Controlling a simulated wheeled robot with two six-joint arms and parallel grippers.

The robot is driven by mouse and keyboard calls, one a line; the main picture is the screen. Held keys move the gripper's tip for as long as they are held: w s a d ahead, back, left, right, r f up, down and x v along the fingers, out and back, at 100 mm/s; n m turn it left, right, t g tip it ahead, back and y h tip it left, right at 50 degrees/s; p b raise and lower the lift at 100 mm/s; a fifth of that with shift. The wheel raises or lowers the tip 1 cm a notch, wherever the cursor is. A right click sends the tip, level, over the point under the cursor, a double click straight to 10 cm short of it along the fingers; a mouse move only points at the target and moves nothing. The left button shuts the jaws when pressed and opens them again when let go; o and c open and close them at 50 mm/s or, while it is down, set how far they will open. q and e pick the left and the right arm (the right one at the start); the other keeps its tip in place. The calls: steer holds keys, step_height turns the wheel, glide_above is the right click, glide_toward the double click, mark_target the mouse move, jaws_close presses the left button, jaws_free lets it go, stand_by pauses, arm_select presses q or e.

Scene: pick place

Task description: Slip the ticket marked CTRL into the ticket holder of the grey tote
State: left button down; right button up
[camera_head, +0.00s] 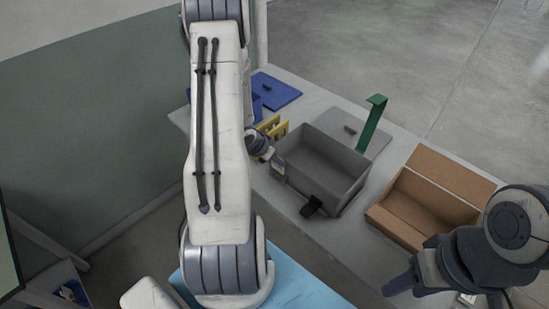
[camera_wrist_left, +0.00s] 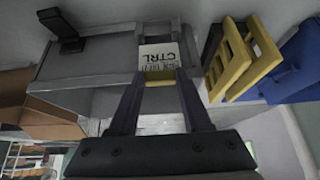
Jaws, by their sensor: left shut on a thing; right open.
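The white ticket marked CTRL (camera_wrist_left: 160,56), with a yellow strip at its near end, is held between the fingertips of my left gripper (camera_wrist_left: 160,82). The lettering appears upside down in the left wrist view. The grey tote (camera_head: 336,192) stands open on the table; its side wall also shows behind the ticket in the left wrist view (camera_wrist_left: 92,72). In the head view my left gripper (camera_head: 278,168) is at the tote's left side, partly hidden by my arm. I cannot tell whether the ticket touches the tote. My right gripper (camera_head: 445,291) is open at the lower right, away from the tote.
A brown box (camera_head: 425,196) stands right of the tote. A green upright (camera_head: 372,124) and a grey lid (camera_head: 350,131) are behind it. Yellow frames (camera_wrist_left: 244,62) and a blue bin (camera_wrist_left: 300,62) sit close beside the left gripper. A black bracket (camera_head: 311,207) is at the tote's front.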

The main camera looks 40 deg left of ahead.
arm_select(q)
steer(key=shift+f+b, duration=1.35)
steer(key=shift+f, duration=0.9)
stand_by(1.2)
steer(key=shift+c, duration=1.4)
jaws_free()
steer(key=shift+c, duration=0.5)
steer(key=shift+r, duration=0.1)
step_height(320, 180, up, 8)
steer(key=p, duration=0.8)
glide_above(278, 169)
steer(key=s, duration=0.1)
steer(key=shift+s+a, duration=0.15)
steer(key=shift+s, duration=0.05)
